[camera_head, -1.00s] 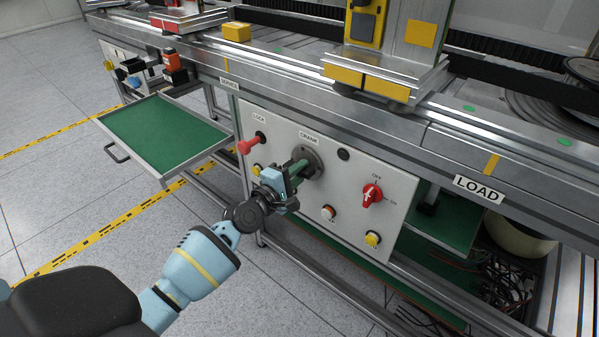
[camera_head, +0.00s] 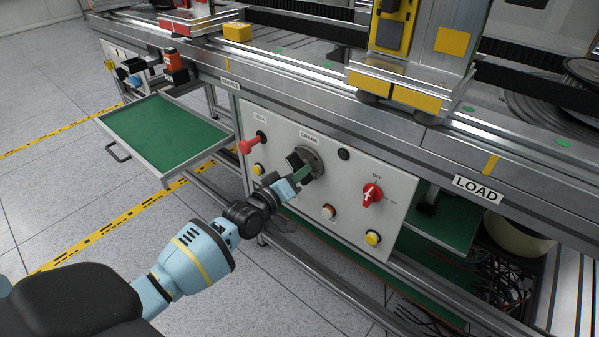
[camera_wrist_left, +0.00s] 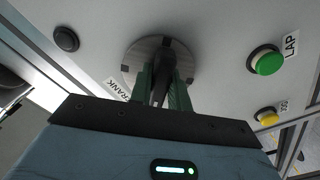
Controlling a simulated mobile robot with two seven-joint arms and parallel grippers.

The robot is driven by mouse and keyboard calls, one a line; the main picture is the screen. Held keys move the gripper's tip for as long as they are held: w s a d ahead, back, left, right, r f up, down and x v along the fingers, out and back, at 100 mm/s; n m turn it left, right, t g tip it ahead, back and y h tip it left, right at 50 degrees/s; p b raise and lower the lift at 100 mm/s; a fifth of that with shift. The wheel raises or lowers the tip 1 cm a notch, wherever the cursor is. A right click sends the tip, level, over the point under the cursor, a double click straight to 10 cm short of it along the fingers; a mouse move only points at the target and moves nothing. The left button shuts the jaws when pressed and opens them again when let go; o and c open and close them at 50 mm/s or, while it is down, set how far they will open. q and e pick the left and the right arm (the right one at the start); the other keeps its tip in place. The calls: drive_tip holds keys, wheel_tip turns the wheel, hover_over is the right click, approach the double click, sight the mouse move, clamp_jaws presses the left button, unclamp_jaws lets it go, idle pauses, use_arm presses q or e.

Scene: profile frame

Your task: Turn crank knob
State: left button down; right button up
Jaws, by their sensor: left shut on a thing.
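The crank knob (camera_head: 294,158) is a dark handle on a round grey metal hub (camera_head: 316,157), below the CRANK label on the white panel. My left gripper (camera_head: 303,174) reaches it from the lower left, with its green fingers at the hub. In the left wrist view, the green fingers (camera_wrist_left: 163,88) close on either side of the dark crank knob (camera_wrist_left: 160,68), in front of the grey hub (camera_wrist_left: 131,55). The gripper body hides the near part of the knob. My right gripper is out of view.
The panel (camera_head: 345,228) also has a red lever (camera_head: 250,143), a red OFF/ON switch (camera_head: 371,194) and several push buttons. A carriage (camera_head: 415,85) sits on the rail above. A green tray (camera_head: 165,130) juts out at left. The floor in front is open.

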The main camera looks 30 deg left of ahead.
use_arm(q)
drive_tip(key=m, duration=0.2)
drive_tip(key=shift+a+f+m+p, duration=0.1)
drive_tip(key=shift+m+p, duration=0.2)
drive_tip(key=shift+m, duration=0.1)
drive_tip(key=m+p, duration=0.1)
drive_tip(key=m, duration=0.3)
drive_tip(key=shift+a, duration=0.2)
drive_tip(key=m, duration=0.3)
drive_tip(key=shift+w+a+p, duration=0.1)
drive_tip(key=shift+p, duration=0.25)
drive_tip(key=shift+a+m, duration=0.1)
drive_tip(key=shift+m, duration=0.6)
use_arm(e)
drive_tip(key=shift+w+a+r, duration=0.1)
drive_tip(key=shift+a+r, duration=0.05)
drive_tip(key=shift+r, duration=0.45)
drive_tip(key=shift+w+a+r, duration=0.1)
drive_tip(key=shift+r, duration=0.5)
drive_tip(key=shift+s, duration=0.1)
use_arm(q)
drive_tip(key=c, duration=1.4)
unclamp_jaws()
drive_tip(key=shift+o, duration=0.4)
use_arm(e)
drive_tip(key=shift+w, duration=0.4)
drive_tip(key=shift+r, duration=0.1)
